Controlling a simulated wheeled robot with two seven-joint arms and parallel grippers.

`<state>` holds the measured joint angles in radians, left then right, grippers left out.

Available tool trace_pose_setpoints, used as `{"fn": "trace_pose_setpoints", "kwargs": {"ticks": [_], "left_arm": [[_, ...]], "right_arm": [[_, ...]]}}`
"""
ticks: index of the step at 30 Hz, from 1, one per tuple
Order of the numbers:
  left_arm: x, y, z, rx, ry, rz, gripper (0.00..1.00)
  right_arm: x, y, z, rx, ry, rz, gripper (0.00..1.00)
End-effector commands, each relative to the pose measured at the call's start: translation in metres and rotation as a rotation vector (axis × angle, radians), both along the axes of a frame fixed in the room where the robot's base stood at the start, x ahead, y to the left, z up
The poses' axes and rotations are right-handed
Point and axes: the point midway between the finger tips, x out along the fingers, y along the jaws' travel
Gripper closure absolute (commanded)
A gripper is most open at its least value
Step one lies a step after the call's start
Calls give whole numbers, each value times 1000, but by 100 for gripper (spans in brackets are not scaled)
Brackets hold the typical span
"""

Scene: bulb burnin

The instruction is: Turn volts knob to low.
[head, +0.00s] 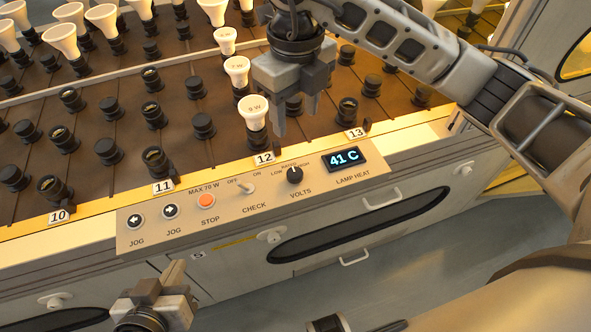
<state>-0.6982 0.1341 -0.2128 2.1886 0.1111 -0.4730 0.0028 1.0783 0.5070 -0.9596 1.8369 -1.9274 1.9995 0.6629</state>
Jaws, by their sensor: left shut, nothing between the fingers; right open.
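The volts knob (295,175) is a small black dial on the beige control panel (225,233). LOW, RATED and HIGH are printed above it. I cannot clearly tell which setting its pointer is on. My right gripper (296,120) is open above and behind the panel, with its fingers pointing down near the front row of sockets, apart from the knob. My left gripper (177,272) is shut and empty, below and in front of the panel's left part, also away from the knob.
The panel also has a check switch (245,188), an orange stop button (206,201), two jog buttons and a display (342,159) reading 41 C. Behind it, a 9 W bulb (253,112) stands by label 12 among rows of black sockets. Drawer handles project below.

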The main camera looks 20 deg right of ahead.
Motion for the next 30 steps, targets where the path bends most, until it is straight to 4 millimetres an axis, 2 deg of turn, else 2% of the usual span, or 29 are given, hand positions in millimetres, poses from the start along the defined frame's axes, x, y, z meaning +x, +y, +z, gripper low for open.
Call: {"fn": "trace_pose_setpoints", "kwargs": {"ticks": [5, 18, 24, 30], "left_arm": [[-1, 0, 1, -2, -1, 1, 100], [1, 0, -1, -4, -5, 2, 100], [2, 0, -1, -4, -8, 3, 100], [2, 0, -1, -5, -8, 3, 100]], "right_arm": [[-1, -1, -26, -4, 6, 0, 48], [-1, 0, -120, 0, 7, 2, 48], [-1, 0, -146, 1, 4, 3, 48], [-1, 0, -155, 0, 1, 4, 48]]}}
